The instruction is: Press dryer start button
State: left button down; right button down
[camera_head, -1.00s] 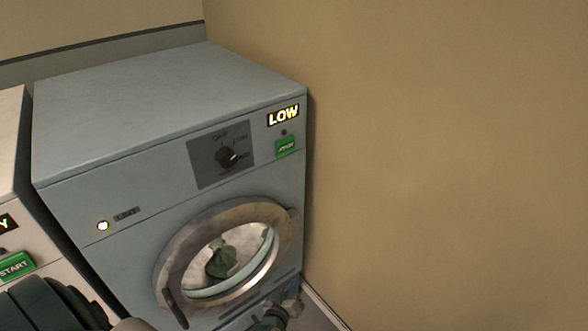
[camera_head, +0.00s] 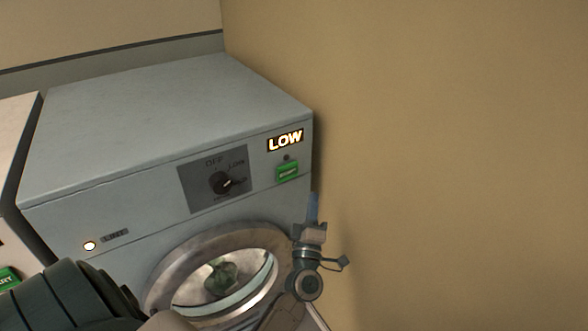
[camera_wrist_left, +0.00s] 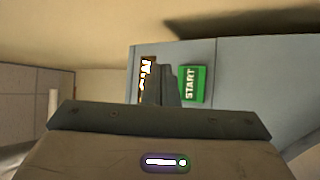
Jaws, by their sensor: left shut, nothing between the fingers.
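The grey dryer (camera_head: 120,130) stands in the corner, with a lit LOW display (camera_head: 285,140) and a green start button (camera_head: 287,172) at the right of its front panel. The button also shows in the wrist view (camera_wrist_left: 193,83), marked START. My left gripper (camera_head: 313,208) is shut and empty, pointing up, just right of and below the button in the head view. In the wrist view its fingers (camera_wrist_left: 159,86) overlap the LOW display, left of the button; contact cannot be told. My right gripper is not in view.
A dial (camera_head: 222,183) sits on a dark panel left of the button. The round door (camera_head: 170,270) is closed, with cloth (camera_head: 221,275) inside. A tan wall (camera_head: 450,150) stands close on the right. Another machine (camera_head: 15,150) is at the left edge.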

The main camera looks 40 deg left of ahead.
pick_arm(q)
jog(key=shift+s+r, duration=0.1)
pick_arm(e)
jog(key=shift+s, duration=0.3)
pick_arm(q)
jog(key=p, duration=0.1)
send_near(294, 166)
jog(key=shift+d+x, duration=0.1)
jog(key=shift+x, duration=1)
jog(key=shift+d+x, duration=0.15)
jog(key=shift+x, duration=1)
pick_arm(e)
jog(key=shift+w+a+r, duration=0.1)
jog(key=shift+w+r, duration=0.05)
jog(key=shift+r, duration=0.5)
pick_arm(q)
jog(key=shift+r, duration=0.15)
jog(key=shift+a, duration=0.1)
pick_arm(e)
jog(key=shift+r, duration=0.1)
pick_arm(q)
jog(key=shift+w+a+p, duration=0.25)
jog(key=shift+a+p, duration=0.05)
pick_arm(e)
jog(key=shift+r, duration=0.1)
